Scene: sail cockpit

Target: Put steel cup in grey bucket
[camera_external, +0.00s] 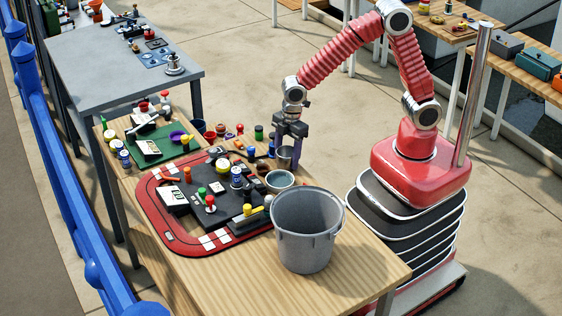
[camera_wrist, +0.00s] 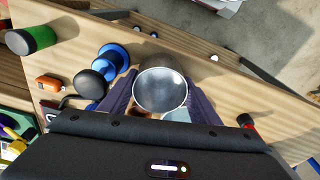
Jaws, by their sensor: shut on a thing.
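The steel cup (camera_wrist: 160,90) shows in the wrist view as a round, shiny metal cup seen from above, between the fingers of my gripper (camera_wrist: 160,100). In the external view the steel cup (camera_external: 285,154) is at the lower end of my gripper (camera_external: 289,140), which points down over the far right part of the wooden table. My gripper is shut on the cup. I cannot tell whether the cup touches the table. The grey bucket (camera_external: 305,235) stands upright at the near right of the table, its open top facing up. The bucket is nearer the external camera than my gripper.
A smaller grey-blue bowl-like container (camera_external: 280,181) stands between my gripper and the bucket. A blue-and-black item (camera_wrist: 107,65) and a green cylinder (camera_wrist: 30,40) stand near the cup.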

